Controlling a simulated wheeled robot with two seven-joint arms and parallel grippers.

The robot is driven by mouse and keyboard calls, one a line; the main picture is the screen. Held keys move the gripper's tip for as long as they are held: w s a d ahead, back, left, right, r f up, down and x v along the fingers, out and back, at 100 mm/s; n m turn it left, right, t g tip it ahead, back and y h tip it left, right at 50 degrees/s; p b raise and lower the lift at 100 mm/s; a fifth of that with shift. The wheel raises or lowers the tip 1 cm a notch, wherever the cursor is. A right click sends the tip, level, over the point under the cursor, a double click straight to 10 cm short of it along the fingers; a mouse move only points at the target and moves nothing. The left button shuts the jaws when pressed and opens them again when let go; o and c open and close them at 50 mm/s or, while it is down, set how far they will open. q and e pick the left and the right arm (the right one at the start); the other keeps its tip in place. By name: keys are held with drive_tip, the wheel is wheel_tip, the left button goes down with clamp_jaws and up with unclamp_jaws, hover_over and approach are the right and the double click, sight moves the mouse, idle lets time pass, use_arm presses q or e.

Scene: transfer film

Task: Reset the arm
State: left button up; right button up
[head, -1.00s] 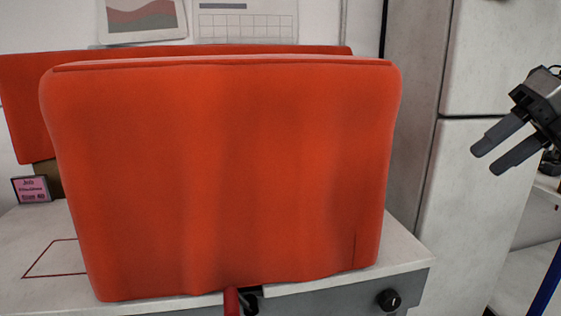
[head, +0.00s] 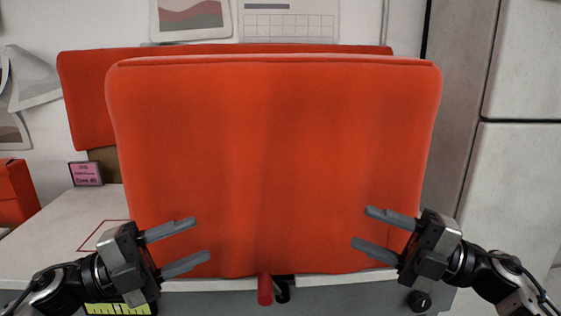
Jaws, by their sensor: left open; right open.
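My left gripper (head: 189,242) is at the lower left in the head view, open and empty, its fingers pointing right. My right gripper (head: 372,229) is at the lower right, open and empty, its fingers pointing left. The two grippers face each other across a gap, in front of a large orange-red padded panel (head: 270,160). I cannot tell whether any finger touches the panel.
The panel stands on a white worktop (head: 45,240) with a red outlined square. Behind it is a second orange-red panel (head: 85,100). A small pink sign (head: 86,174) stands at left. A red handle (head: 265,289) and black knob (head: 419,300) are at the front. A grey-white cabinet (head: 520,180) is at right.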

use_arm(q)
drive_tip(key=s+a+f+n+t+y, duration=0.1)
drive_tip(key=s+f+n+t+y, duration=0.1)
drive_tip(key=f+n+t+y, duration=0.6)
drive_tip(key=s+a+f+n+t+y, duration=0.15)
drive_tip(key=f+n+y, duration=0.35)
drive_tip(key=f+n, duration=0.8)
use_arm(e)
drive_tip(key=s+d+f+m+t+h, duration=0.1)
drive_tip(key=s+f+m+t+h, duration=0.1)
drive_tip(key=f+m+t+h, duration=0.65)
drive_tip(key=s+f+m+t+h, duration=0.2)
drive_tip(key=f+m+h, duration=0.3)
drive_tip(key=f+m, duration=0.85)
use_arm(q)
drive_tip(key=s+d+f+n+g+y, duration=0.1)
drive_tip(key=s+f+n+g+y, duration=0.2)
drive_tip(key=s+f, duration=1)
drive_tip(key=n+g, duration=0.3)
drive_tip(key=shift+d, duration=0.4)
use_arm(e)
drive_tip(key=s+a+f+m+g+h, duration=0.1)
drive_tip(key=s+f+m+g+h, duration=0.2)
drive_tip(key=s+f, duration=1)
drive_tip(key=m+g, duration=0.3)
drive_tip(key=m, duration=0.1)
drive_tip(key=shift+s, duration=0.35)
